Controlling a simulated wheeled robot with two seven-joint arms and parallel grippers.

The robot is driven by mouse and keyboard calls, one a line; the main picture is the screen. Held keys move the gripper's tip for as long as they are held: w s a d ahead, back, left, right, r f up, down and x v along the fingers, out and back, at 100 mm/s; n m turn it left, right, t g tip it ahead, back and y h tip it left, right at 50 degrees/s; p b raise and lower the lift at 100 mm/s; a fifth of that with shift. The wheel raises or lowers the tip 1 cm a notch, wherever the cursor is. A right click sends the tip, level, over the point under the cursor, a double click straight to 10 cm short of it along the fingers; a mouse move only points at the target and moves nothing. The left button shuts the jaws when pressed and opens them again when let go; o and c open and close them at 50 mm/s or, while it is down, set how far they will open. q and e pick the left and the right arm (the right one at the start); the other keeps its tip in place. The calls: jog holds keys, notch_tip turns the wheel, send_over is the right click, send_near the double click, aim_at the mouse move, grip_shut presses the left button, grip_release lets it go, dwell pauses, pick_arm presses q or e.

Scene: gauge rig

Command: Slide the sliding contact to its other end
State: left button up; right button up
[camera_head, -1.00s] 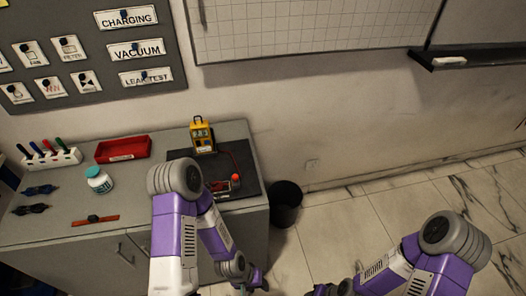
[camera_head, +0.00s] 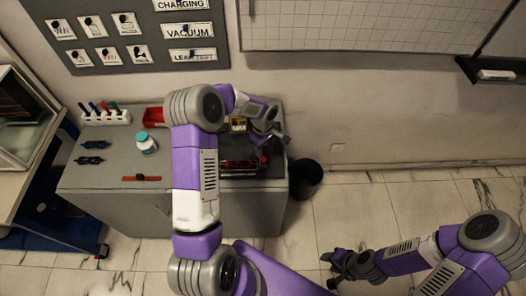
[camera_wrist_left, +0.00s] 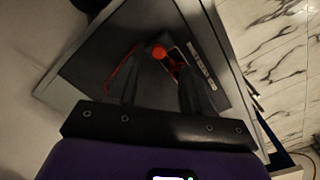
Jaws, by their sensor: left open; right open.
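A small red-and-dark slider rig (camera_head: 238,165) lies on the dark mat at the right end of the grey cabinet. A round red knob (camera_head: 263,161), seemingly on the sliding contact, shows at its right end. In the left wrist view the red knob (camera_wrist_left: 159,53) shows beyond my fingers, beside the rig's pale label strip (camera_wrist_left: 201,66). My left gripper (camera_head: 272,138) is open above the mat, behind the rig. In its wrist view the open fingers (camera_wrist_left: 160,78) point toward the knob with nothing between them. My right gripper (camera_head: 338,266) is open and empty, low over the floor.
A yellow meter (camera_head: 238,124) stands behind the rig, partly hidden by my left arm. A white jar (camera_head: 146,143), a red tray (camera_head: 153,117), a pen holder (camera_head: 106,116) and an orange-brown strip (camera_head: 141,178) are further left. A dark bin (camera_head: 306,178) stands right of the cabinet.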

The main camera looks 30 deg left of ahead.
aim_at(263, 158)
pick_arm(q)
jog(key=shift+w+a+r, duration=0.1)
jog(key=shift+w+a, duration=0.05)
jog(key=shift+a, duration=0.15)
notch_tip(263, 158, down, 7)
jog(key=shift+f, duration=0.1)
grip_shut()
dwell(0.4)
